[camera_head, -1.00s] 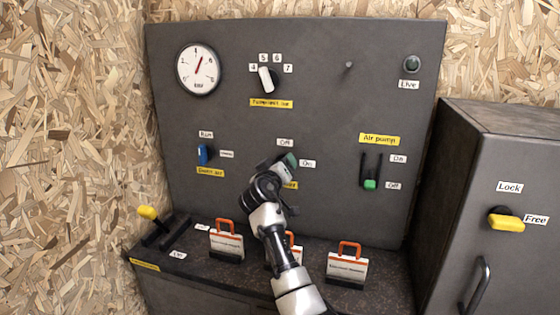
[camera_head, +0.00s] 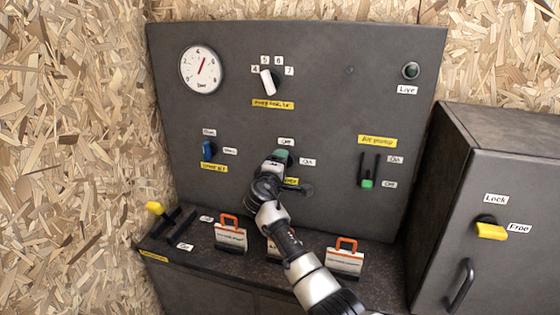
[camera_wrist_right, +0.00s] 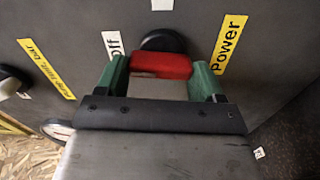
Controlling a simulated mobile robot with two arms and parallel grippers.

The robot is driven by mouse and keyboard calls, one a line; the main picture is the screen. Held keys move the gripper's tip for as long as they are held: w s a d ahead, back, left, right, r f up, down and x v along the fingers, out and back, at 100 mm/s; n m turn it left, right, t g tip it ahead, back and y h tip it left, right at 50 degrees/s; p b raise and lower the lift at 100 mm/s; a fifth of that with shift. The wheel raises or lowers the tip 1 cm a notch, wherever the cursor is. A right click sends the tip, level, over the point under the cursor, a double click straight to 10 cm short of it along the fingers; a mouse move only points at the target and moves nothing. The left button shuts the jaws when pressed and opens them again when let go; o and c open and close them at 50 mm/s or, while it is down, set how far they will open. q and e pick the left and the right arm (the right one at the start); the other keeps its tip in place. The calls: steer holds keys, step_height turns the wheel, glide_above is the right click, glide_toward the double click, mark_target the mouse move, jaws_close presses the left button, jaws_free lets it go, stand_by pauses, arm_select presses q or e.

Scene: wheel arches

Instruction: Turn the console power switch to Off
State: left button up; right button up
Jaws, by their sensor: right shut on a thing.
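The console power switch shows in the right wrist view as a red handle (camera_wrist_right: 160,65) on a round dark hub. My right gripper (camera_wrist_right: 160,78) is shut on it, with one green finger on each side. In the head view the right gripper (camera_head: 281,158) covers the switch, just below the white Off label (camera_head: 286,142) and left of the On label (camera_head: 307,161). The gripper points up toward Off. The yellow Power label shows in the wrist view (camera_wrist_right: 229,44), beside the switch. My left gripper is not in view.
The grey panel (camera_head: 330,110) also carries a gauge (camera_head: 201,69), a white selector knob (camera_head: 267,80), a blue switch (camera_head: 207,149) and a green air pump slider (camera_head: 367,183). Orange-handled blocks (camera_head: 345,258) stand on the ledge below. A cabinet (camera_head: 485,150) stands at right.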

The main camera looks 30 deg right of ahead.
steer(key=shift+n, duration=0.5)
steer(key=shift+p, duration=0.3)
steer(key=o, duration=0.9)
steer(key=shift+o, duration=0.2)
steer(key=shift+a, duration=0.1)
steer(key=b+v, duration=0.1)
steer(key=v, duration=0.9)
steer(key=shift+s+a, duration=0.25)
steer(key=shift+s, duration=0.05)
